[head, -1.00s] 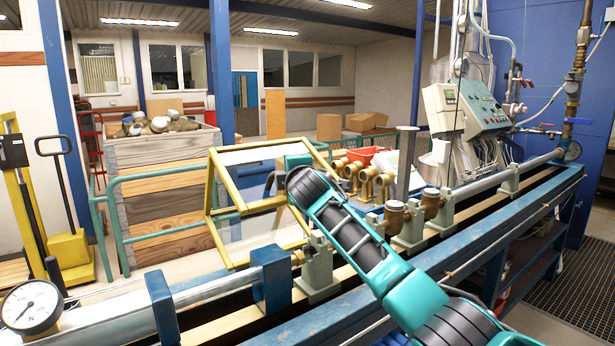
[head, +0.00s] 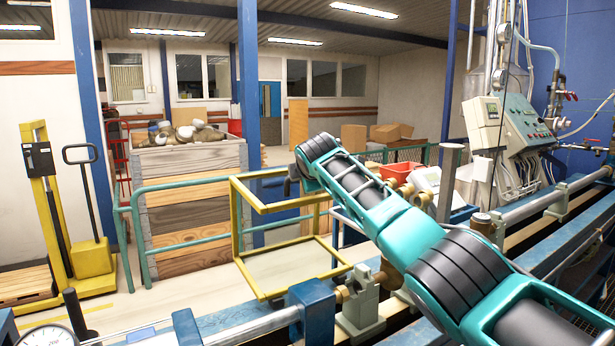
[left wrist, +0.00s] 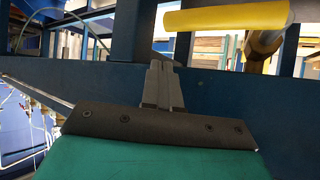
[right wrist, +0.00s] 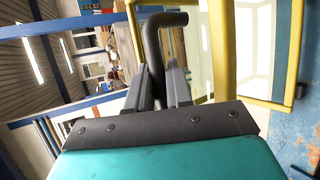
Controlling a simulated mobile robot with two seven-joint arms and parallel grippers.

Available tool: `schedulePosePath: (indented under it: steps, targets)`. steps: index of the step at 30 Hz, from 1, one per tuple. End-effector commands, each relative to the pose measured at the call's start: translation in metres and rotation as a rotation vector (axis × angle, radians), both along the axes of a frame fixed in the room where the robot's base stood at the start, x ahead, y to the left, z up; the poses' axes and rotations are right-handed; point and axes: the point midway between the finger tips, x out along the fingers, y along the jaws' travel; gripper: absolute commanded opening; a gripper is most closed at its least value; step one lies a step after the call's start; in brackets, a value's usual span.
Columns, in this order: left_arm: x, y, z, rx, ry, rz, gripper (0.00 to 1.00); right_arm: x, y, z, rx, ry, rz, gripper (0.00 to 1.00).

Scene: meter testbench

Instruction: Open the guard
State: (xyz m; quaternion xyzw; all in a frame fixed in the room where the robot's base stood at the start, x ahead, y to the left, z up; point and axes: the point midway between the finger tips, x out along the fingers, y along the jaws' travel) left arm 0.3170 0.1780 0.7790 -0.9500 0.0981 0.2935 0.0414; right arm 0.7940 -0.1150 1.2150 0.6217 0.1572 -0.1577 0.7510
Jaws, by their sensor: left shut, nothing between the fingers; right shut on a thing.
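The guard (head: 236,222) is a yellow frame with see-through panels, standing out on the far side of the bench in the head view. Its yellow bars also show in the right wrist view (right wrist: 217,50). A dark bent handle (right wrist: 152,40) is beside the frame there. My left gripper (left wrist: 163,75) is shut and empty in the left wrist view, pointing at a dark blue beam. It is not in the head view.
The blue bench (head: 313,312) carries pipes and brass fittings. A round gauge (head: 46,336) is at lower left. A control box (head: 500,122) stands at right. A wooden crate (head: 190,215) and green railing (head: 135,235) are behind. A yellow bar (left wrist: 225,19) is above my left gripper.

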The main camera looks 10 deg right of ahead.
Motion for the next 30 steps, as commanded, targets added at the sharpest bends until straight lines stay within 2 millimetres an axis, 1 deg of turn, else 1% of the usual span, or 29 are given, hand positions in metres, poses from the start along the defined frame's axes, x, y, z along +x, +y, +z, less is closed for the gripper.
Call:
schedulePosePath:
  steps: [9,10,16,30]
  targets:
    - [-0.0033,-0.0003,-0.0021,0.000,0.007,-0.001,0.00,-0.0001,-0.0008,-0.0020,-0.003,0.005,-0.002,0.00]
    - [-0.0033,-0.0004,-0.0022,0.000,0.008,-0.001,0.00,-0.0001,-0.0008,-0.0020,-0.003,0.005,-0.002,0.21]
    - [-0.0035,-0.0005,-0.0024,0.000,0.008,-0.001,0.00,-0.0001,-0.0006,-0.0018,-0.002,0.005,-0.001,0.40]
    - [-0.0034,-0.0008,-0.0046,0.000,0.008,-0.002,0.00,-0.0026,0.0001,-0.0013,0.000,0.004,-0.001,0.41]
